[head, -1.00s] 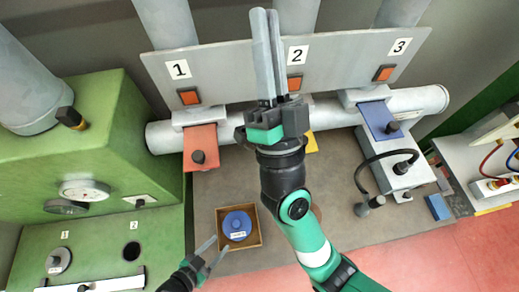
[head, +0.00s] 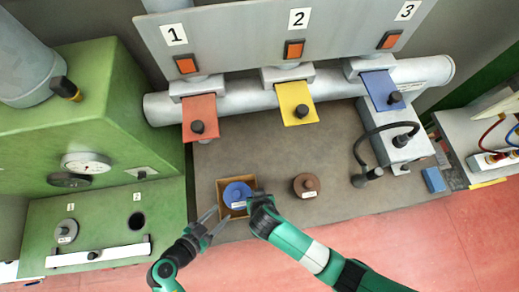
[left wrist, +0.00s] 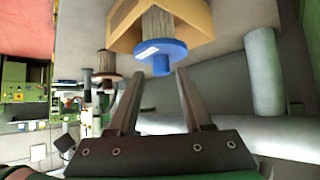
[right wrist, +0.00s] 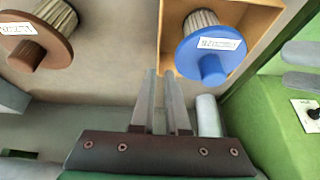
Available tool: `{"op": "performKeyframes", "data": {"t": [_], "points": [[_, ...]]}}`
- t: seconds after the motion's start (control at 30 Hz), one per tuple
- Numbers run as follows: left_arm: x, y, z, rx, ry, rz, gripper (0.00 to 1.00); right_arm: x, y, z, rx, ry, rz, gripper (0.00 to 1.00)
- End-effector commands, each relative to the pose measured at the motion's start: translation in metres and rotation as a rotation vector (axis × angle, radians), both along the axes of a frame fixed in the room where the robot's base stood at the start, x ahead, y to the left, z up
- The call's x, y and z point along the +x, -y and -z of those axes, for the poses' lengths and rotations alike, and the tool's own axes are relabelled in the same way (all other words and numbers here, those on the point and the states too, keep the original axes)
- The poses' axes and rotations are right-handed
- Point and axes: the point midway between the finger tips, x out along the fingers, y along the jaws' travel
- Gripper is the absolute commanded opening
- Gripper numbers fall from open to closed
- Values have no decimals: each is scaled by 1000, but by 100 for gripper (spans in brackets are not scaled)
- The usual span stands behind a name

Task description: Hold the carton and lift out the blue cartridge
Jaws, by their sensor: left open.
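The blue cartridge (head: 236,191) with a white label sits in the open tan carton (head: 221,210) on the grey bench. My left gripper (head: 208,218) is open and empty at the carton's lower left. In the left wrist view the blue cartridge (left wrist: 160,51) lies beyond its spread fingertips, with the carton (left wrist: 197,14) around it. My right gripper (head: 256,196) is at the carton's right side. In the right wrist view its fingertips (right wrist: 159,74) are close together with a narrow gap, in line with the carton's wall (right wrist: 163,30). Whether they grip that wall is unclear.
A brown cartridge (head: 306,184) stands on the bench right of the carton. Red (head: 199,117), yellow (head: 297,101) and blue (head: 383,91) flaps hang below the numbered panel. A green machine (head: 110,110) stands at the left. A black hose (head: 366,150) arches at the right.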

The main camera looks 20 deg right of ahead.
Motion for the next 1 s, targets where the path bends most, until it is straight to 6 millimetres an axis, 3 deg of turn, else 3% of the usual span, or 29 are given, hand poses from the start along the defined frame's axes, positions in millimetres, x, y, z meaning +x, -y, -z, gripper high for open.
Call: {"op": "performKeyframes", "data": {"t": [0.1,0.27,0.43,0.8,1.0], "points": [[0,0,0,0,0,0,50,-16,-2,11,-6,-65,-32,12],[0,0,0,0,0,0,50,-18,-2,14,-6,-76,-37,12],[0,0,0,0,0,0,50,-12,-1,27,-7,-76,-35,12],[0,0,0,0,0,0,50,13,6,88,-6,-74,-34,12],[0,0,0,0,0,0,50,23,8,109,-6,-70,-34,12]]}}
